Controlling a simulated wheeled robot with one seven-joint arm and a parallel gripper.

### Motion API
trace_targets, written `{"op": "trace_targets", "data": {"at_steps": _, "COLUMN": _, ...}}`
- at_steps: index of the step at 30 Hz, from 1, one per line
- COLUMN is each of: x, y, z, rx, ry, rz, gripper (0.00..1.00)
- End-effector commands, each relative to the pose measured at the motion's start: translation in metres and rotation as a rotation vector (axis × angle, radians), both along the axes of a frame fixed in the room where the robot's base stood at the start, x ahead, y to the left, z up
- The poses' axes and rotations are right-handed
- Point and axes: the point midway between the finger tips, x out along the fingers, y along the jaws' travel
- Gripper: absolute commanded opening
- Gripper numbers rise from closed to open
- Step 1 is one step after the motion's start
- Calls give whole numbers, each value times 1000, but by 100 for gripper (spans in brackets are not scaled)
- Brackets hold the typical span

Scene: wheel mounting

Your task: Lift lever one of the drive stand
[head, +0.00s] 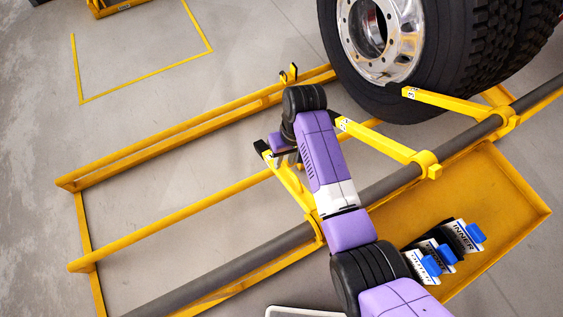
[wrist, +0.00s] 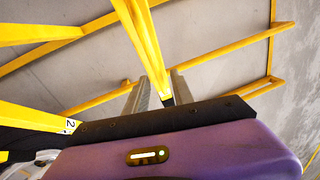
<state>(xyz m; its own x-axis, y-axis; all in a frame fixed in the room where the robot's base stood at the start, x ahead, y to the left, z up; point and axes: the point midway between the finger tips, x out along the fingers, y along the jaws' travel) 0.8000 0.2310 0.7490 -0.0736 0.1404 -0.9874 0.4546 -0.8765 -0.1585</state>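Lever one (head: 291,184) is the leftmost yellow lever on the drive stand's grey shaft, with a black tip. In the wrist view, lever one (wrist: 143,38) comes down from the top, and its black end lies between my two grey finger plates. My gripper (head: 287,161) is at the tip end of this lever, partly hidden under my arm in the head view. In the wrist view, my gripper (wrist: 160,88) has its fingers apart, with a gap seen beside the lever. Whether a finger touches it is unclear.
Lever two (head: 385,140), marked 2, and lever three (head: 450,104), marked 3, stand to the right. A large wheel (head: 350,60) stands behind them. A yellow tray (head: 510,205) holds several labelled blocks. Yellow frame rails (head: 180,225) run left over grey floor.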

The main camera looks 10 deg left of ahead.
Motion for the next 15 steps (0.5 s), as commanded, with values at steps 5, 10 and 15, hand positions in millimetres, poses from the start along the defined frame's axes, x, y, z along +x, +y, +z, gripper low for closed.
{"op": "trace_targets", "data": {"at_steps": 5, "x": -2, "y": 3, "z": -21, "rx": 0, "ry": 1, "rz": 0, "gripper": 30}}
{"op": "trace_targets", "data": {"at_steps": 10, "x": -2, "y": 4, "z": -29, "rx": 1, "ry": -1, "rz": 1, "gripper": 30}}
{"op": "trace_targets", "data": {"at_steps": 15, "x": -2, "y": 4, "z": -29, "rx": 1, "ry": -1, "rz": 1, "gripper": 30}}
